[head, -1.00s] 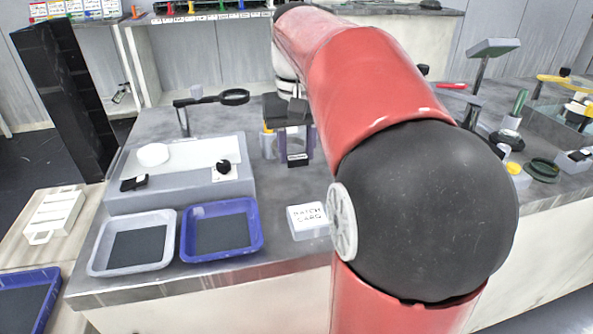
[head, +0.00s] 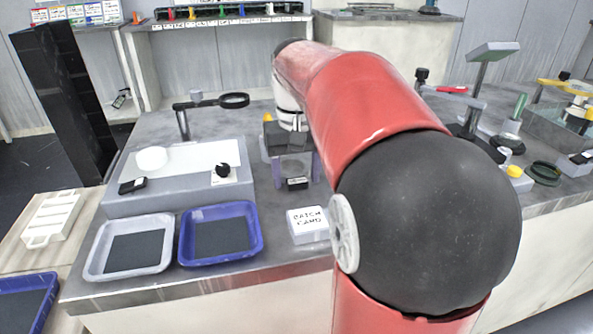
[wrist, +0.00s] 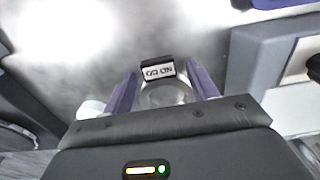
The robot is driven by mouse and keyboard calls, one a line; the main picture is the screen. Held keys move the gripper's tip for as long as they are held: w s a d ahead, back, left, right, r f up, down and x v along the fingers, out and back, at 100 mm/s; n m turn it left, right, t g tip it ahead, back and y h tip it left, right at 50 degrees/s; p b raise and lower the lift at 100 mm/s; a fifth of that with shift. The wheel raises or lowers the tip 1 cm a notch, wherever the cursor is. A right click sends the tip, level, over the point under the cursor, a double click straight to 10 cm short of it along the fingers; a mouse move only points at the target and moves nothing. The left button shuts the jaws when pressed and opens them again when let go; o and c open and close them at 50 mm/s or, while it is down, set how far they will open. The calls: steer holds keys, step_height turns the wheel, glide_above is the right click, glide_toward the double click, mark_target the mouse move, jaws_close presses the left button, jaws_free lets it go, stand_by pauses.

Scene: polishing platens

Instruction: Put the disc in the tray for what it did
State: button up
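My gripper (wrist: 163,88) shows in the wrist view with two purple fingers apart, on either side of a pale grey, glassy round piece (wrist: 165,96). A black block (wrist: 158,70) with a white label sits at that piece's far edge; its upside-down letters seem to read NO GO. The block also shows below the fingers in the head view (head: 298,183).
A white batch card block (head: 309,224) stands right of the blue tray. A magnifier on a stand (head: 234,100) rises behind the grey box (head: 180,196). A dark notched piece (head: 223,170) and a small black device (head: 132,186) lie on the box. Tools crowd the bench's right side.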

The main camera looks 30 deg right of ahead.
mark_target(297, 179)
steer(key=shift+r, duration=0.1)
step_height(297, 179, up, 12)
steer(key=p, duration=0.2)
stand_by(0.4)
stand_by(0.4)
